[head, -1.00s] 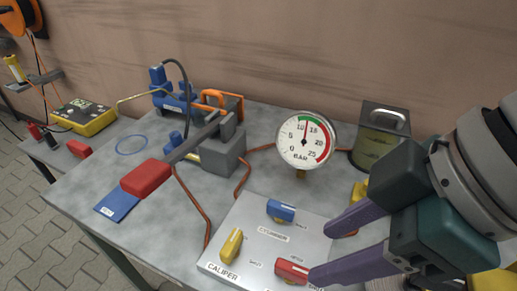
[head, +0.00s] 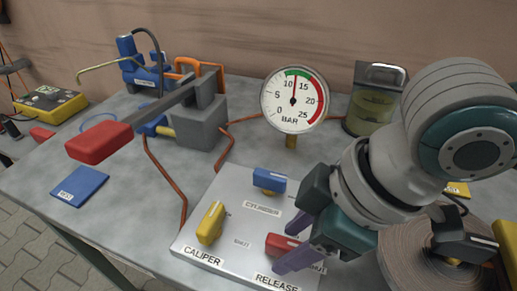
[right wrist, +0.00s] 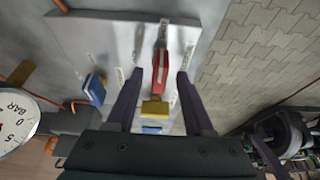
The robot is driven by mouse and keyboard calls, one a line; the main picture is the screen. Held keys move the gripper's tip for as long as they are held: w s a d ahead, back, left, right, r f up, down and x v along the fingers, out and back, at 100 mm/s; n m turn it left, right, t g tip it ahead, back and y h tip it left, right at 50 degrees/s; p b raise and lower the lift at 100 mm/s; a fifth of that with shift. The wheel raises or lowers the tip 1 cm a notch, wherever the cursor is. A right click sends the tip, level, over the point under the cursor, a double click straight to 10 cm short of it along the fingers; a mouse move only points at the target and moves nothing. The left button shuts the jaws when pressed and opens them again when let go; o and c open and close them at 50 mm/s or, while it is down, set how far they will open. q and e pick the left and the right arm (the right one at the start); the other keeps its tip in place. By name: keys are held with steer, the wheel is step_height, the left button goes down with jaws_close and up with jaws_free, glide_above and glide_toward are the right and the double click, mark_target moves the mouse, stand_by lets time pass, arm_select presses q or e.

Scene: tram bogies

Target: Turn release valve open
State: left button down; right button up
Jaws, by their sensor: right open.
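The red release valve handle (head: 282,245) is on the light grey valve panel (head: 225,196), above the label RELEASE. My right gripper (head: 292,242) comes in from the right with open purple fingers, one on each side of the red handle. In the right wrist view the red handle (right wrist: 160,72) lies between the spread fingers, with a gap on both sides. I cannot tell how deep it is between them. In the head view the fingers partly cover the red handle and the SHUT label beside it. My left gripper is not in view.
A blue cylinder handle (head: 269,181) and a yellow caliper handle (head: 211,222) share the panel. A round gauge (head: 294,99) stands behind it, its needle between 10 and 15. A red-handled lever pump (head: 98,142) is at left.

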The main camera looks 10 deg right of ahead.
steer(key=shift+f, duration=0.1)
jaws_close()
stand_by(0.4)
